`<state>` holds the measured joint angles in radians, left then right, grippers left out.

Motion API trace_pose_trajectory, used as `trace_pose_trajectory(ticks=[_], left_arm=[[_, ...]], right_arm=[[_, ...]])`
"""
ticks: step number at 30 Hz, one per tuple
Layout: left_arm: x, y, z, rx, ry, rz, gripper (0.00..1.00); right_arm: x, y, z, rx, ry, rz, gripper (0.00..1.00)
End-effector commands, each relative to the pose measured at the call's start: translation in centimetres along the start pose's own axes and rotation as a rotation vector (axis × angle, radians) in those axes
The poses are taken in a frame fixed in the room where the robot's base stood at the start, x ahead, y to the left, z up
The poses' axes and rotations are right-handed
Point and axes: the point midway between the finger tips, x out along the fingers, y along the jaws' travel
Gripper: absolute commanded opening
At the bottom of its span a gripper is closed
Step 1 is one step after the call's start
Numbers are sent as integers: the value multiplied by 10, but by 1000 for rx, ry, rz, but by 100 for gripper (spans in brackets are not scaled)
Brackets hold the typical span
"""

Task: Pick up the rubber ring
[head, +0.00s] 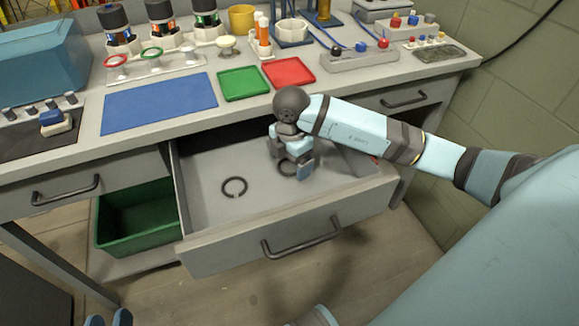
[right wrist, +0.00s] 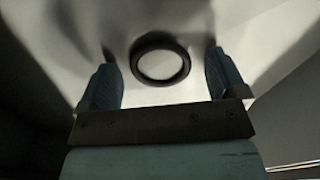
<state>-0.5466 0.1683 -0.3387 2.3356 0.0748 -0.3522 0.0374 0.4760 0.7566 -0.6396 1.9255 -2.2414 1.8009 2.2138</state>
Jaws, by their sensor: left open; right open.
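The rubber ring is a plain black ring lying in the open drawer. In the right wrist view the whole ring (right wrist: 160,58) shows on the pale drawer floor, between my two open blue fingers and apart from both. My right gripper points down into the drawer and is empty. My left gripper (head: 108,318) is open at the bottom left edge of the head view, away from the drawer; only its fingertips show.
A green bin (head: 138,217) is below. Trays and parts stand on the bench above.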

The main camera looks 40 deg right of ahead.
Motion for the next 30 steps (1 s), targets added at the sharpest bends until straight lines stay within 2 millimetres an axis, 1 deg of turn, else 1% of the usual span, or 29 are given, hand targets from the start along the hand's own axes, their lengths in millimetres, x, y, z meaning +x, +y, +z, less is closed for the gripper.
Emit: trace_pose_trajectory(ticks=[10, 11, 12, 14, 15, 17, 18, 30], left_arm=[[0, 0, 1, 1, -5, -1, 43], [0, 0, 1, 1, -5, -1, 43], [0, 0, 1, 1, -5, -1, 43], [0, 0, 2, 1, -6, -2, 43], [0, -1, 2, 2, -6, -2, 43], [0, -1, 2, 2, -6, -2, 43], [0, -1, 2, 2, -6, -2, 43], [0, -1, 2, 2, -6, -2, 43]], right_arm=[[2, 0, 0, 0, 0, 0, 91], [2, 0, 0, 0, 0, 0, 86], [2, 0, 0, 0, 0, 0, 77], [2, 0, 0, 0, 0, 0, 63], [2, 0, 0, 0, 0, 0, 54], [2, 0, 0, 0, 0, 0, 40], [2, 0, 0, 0, 0, 0, 38], [-1, 0, 0, 0, 0, 1, 38]])
